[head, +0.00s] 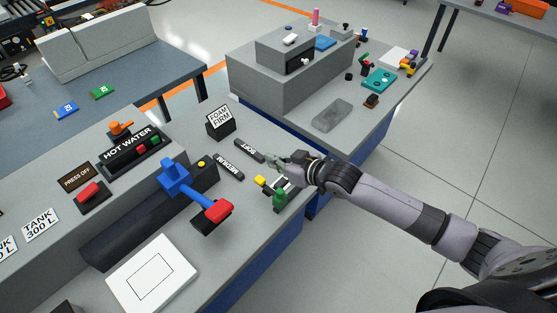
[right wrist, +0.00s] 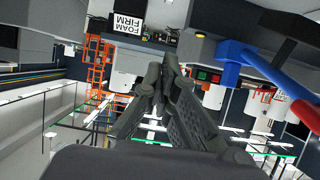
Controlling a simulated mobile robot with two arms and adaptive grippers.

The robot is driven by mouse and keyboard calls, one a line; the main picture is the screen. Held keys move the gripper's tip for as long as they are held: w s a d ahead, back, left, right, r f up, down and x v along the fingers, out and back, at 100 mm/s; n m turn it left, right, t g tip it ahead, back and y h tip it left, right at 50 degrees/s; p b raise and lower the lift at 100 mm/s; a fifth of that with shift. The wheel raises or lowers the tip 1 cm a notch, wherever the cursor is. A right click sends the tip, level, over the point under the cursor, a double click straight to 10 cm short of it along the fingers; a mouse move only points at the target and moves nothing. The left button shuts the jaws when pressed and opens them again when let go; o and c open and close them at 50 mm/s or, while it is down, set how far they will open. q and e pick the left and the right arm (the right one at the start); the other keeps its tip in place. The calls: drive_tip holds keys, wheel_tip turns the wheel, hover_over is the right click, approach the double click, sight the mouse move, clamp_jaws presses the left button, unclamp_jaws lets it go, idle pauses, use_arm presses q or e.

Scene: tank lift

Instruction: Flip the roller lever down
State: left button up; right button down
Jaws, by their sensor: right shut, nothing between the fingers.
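The lever that looks like the roller lever is a blue arm (head: 190,187) with a red end (head: 213,216), on a long dark bar-shaped base (head: 130,228). It slants toward the front of the bench. In the right wrist view its blue arm (right wrist: 255,65) shows at the upper right. My right gripper (head: 270,159) is shut and empty, to the right of the lever and apart from it, near the "SOFT" label. The closed fingers (right wrist: 163,62) also show in the wrist view, with nothing between them. My left gripper is not in view.
A "FOAM FIRM" sign (head: 219,122) stands behind my right gripper. "SOFT" (head: 250,150) and "MEDIUM" (head: 229,168) labels lie close by. A small green-and-yellow item (head: 278,197) stands below the gripper. A white panel (head: 152,273) lies in front of the dark base.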

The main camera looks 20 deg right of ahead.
drive_tip(key=shift+s+d+r, duration=0.35)
drive_tip(key=shift+s+r, duration=0.25)
